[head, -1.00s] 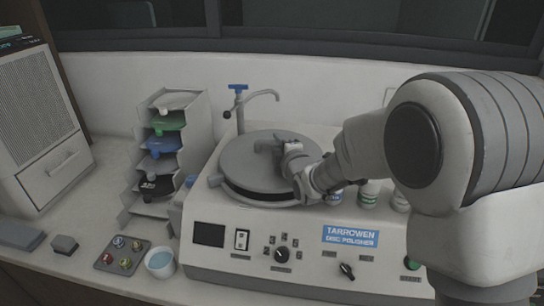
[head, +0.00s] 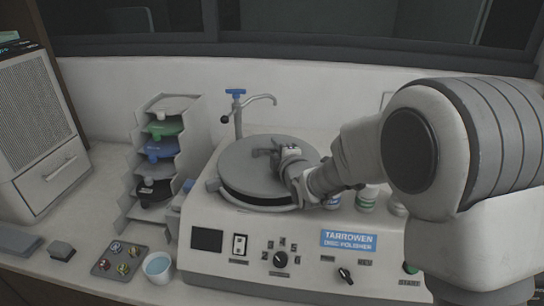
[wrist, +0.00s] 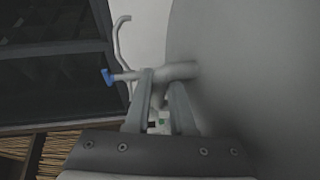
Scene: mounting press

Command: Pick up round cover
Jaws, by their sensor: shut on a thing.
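The round cover (head: 240,172) is a large flat grey disc on top of the disc polisher (head: 217,262). A dark band shows under its front edge. I cannot tell whether it is lifted at all. My gripper (head: 270,153) is over the middle of the cover, shut on its handle. In the wrist view the cover (wrist: 255,75) fills the right side, and its pale bar handle (wrist: 182,71) stands out from it. My gripper's two fingers (wrist: 163,80) reach to this handle. My arm hides the cover's right edge.
A tap with a blue lever (head: 236,92) stands close behind the cover. A stepped rack (head: 190,130) of coloured discs is to the left. White bottles (head: 367,197) stand right of the cover, partly behind my arm. A cup (head: 158,267) and a small tray (head: 121,261) are at front left.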

